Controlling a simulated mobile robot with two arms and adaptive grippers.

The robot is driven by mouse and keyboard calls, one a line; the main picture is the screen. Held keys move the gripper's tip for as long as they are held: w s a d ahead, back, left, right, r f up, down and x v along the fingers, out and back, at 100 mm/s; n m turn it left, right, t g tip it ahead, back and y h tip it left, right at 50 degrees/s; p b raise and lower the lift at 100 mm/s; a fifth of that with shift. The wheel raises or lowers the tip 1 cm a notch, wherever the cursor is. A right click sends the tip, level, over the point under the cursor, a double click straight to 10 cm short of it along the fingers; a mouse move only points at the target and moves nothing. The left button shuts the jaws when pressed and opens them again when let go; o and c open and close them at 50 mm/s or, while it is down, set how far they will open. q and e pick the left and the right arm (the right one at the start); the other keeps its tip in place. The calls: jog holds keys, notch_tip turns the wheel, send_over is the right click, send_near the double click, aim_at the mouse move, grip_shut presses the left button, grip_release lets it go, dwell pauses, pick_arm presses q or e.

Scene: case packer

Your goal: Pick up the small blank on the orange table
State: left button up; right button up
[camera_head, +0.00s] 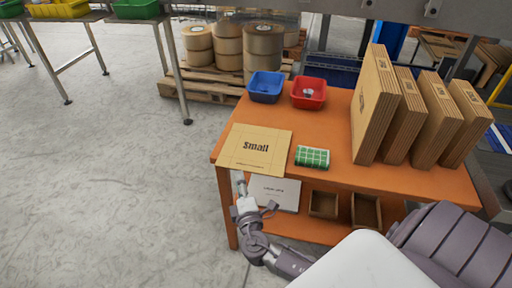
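The small blank (256,146) is a flat tan cardboard sheet marked "Small". It lies on the left end of the orange table (330,177), with its near edge at or slightly past the table's front edge.
A green-and-white roll (312,157) lies right of the blank. A blue bin (266,86) and a red bin (308,92) stand behind. Several upright cardboard stacks (376,105) fill the table's right side. A lower shelf holds a white box (274,193). Floor at left is clear.

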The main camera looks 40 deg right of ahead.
jog(key=x, duration=0.5)
jog(key=shift+w, duration=0.15)
grip_shut()
